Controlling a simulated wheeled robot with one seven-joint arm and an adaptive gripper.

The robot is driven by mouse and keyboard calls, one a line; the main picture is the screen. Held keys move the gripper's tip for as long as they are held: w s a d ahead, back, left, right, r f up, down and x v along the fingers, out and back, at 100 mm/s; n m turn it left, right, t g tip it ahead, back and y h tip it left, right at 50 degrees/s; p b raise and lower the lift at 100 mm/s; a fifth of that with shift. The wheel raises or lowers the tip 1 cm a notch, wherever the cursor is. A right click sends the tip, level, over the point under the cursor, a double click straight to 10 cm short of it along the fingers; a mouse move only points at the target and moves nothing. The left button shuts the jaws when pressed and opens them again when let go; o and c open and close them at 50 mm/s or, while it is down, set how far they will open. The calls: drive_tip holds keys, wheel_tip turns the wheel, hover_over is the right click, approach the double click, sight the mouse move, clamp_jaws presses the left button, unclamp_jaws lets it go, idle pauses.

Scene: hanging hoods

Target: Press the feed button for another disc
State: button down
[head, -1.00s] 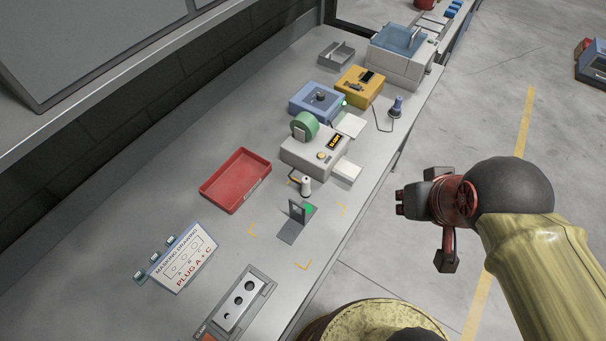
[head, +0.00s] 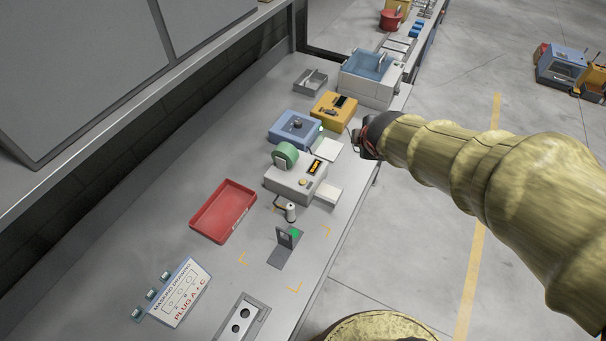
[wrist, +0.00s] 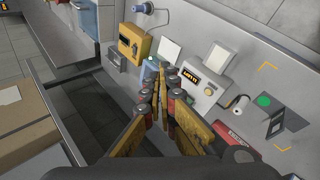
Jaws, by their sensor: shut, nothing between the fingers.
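A pale grey machine (head: 290,186) with a green roll (head: 286,155), an orange-lit display (head: 316,167) and a small yellowish button (head: 303,182) stands on the bench. In the wrist view its display (wrist: 191,76) and button (wrist: 209,91) show right of my fingers. A blue machine (head: 290,132) with a dark knob and a green light stands behind it, mostly hidden by my fingers in the wrist view. My gripper (head: 359,144) is beside the bench's right edge, apart from both machines. In the wrist view my gripper (wrist: 172,75) is shut and empty.
White plates (head: 330,150) lie in front of the machines. A yellow box (head: 333,110), a red tray (head: 223,211), a white roll on a post (head: 291,212) and a grey bracket (head: 283,247) stand on the bench. A masking drawing (head: 180,292) stands at the lower left.

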drive_tip(key=w+a+f+n+y+p, duration=0.2)
drive_tip(key=w+a+f+n, duration=0.3)
drive_tip(key=w+n, duration=0.25)
drive_tip(key=n+y+p, duration=0.3)
drive_tip(key=n+y, duration=0.1)
drive_tip(key=n, duration=0.6)
hover_over(305, 181)
wheel_tip(305, 181, down, 9)
drive_tip(key=shift+w+f+g, duration=0.1)
drive_tip(key=shift+g, duration=0.3)
wheel_tip(305, 181, down, 8)
drive_tip(key=b, duration=0.6)
drive_tip(key=shift+f+b, duration=0.4)
drive_tip(key=shift+b, duration=0.2)
drive_tip(key=shift+f+b, duration=0.4)
drive_tip(key=shift+b, duration=0.15)
